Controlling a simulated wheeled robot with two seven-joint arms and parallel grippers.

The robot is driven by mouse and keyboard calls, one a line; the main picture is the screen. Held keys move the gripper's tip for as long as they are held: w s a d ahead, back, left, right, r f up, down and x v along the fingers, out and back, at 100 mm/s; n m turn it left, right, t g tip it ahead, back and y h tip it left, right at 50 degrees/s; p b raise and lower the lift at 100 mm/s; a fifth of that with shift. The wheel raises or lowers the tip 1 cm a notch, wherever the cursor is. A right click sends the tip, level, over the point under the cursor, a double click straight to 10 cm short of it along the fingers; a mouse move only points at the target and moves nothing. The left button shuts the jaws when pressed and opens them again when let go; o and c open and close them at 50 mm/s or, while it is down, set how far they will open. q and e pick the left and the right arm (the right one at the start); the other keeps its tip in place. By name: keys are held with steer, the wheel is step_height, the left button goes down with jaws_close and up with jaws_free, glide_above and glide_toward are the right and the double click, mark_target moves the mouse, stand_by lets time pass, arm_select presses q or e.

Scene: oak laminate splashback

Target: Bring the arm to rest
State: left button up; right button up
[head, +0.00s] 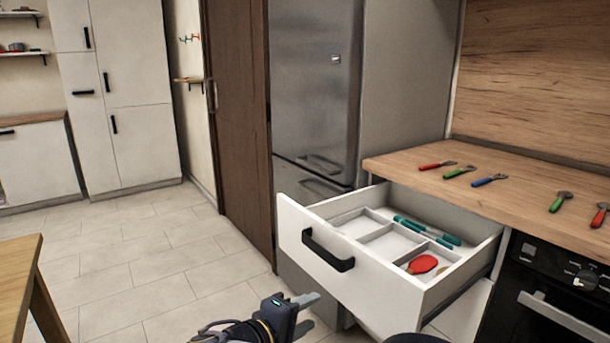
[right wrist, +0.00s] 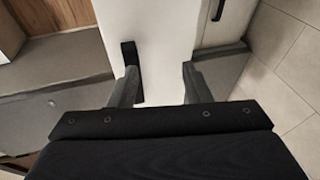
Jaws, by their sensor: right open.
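My right gripper (head: 308,309) is at the bottom middle of the head view, in front of and below the open drawer. In the right wrist view its two fingers (right wrist: 160,86) are spread with nothing held between them. The white drawer (head: 292,232) is pulled out, with a black handle (head: 328,250) on its front. The gripper is apart from the handle in the head view. A black handle (right wrist: 131,57) also shows beyond the left finger in the wrist view. My left gripper is not in view.
The drawer holds a divided tray (head: 378,229) with teal utensils (head: 427,232) and a red-headed utensil (head: 422,264). Several coloured tools, such as a blue one (head: 489,181), lie on the wooden counter (head: 400,167). A wooden table (head: 18,275) stands at left. The tiled floor between is clear.

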steer(key=s+d+f+m+g+y, duration=0.2)
steer(key=s+d+g, duration=0.15)
steer(key=d, duration=0.55)
steer(key=s+d+f+m+g+y, duration=0.2)
steer(key=s+d+g, duration=0.15)
steer(key=d, duration=0.45)
steer(key=s+d+f+m+t+y, duration=0.15)
steer(key=s+m+y, duration=0.3)
steer(key=s, duration=0.45)
steer(key=s+d+m+y, duration=0.25)
steer(key=s+y, duration=0.25)
steer(key=s, duration=0.4)
step_height(320, 180, up, 25)
steer(key=p, duration=2.5)
steer(key=shift+a, duration=0.2)
steer(key=shift+f, duration=0.1)
